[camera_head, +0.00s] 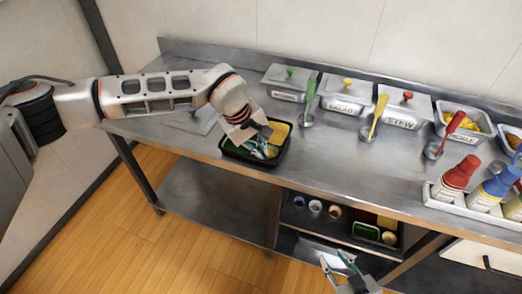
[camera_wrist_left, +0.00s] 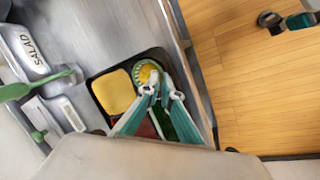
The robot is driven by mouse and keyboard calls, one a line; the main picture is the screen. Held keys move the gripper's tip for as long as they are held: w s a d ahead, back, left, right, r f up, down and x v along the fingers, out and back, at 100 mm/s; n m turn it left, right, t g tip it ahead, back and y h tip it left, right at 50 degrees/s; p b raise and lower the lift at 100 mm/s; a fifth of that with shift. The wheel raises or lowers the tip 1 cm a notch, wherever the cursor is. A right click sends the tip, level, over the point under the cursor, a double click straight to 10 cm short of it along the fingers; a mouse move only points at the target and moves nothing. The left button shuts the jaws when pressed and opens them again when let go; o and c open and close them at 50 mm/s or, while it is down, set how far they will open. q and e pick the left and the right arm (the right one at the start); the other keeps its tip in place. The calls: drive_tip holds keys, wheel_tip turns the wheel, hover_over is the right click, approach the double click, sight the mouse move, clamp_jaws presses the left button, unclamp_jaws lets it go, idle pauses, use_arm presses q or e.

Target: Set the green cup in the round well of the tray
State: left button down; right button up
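The black tray (camera_head: 228,153) lies on the steel counter and also shows in the left wrist view (camera_wrist_left: 94,98). The green cup (camera_wrist_left: 147,72), round with yellow contents, is in the tray's corner beside the yellow compartment. Whether it is fully seated in the round well cannot be told, as the well is covered. My left gripper (camera_head: 264,150) is over the tray; in the left wrist view its teal fingertips (camera_wrist_left: 163,93) are apart, close beside the cup. In the head view the gripper hides most of the cup. My right gripper (camera_head: 336,262) is open and empty, low in front of the counter.
Steel bins with ladles, among them a green ladle (camera_head: 309,98), line the counter's back. A white rack (camera_head: 436,199) of squeeze bottles stands at right. Small cups (camera_head: 315,206) and another tray (camera_head: 400,240) are on the lower shelf. Counter right of the tray is clear.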

use_arm(q)
drive_tip(key=c, duration=2.2)
unclamp_jaws()
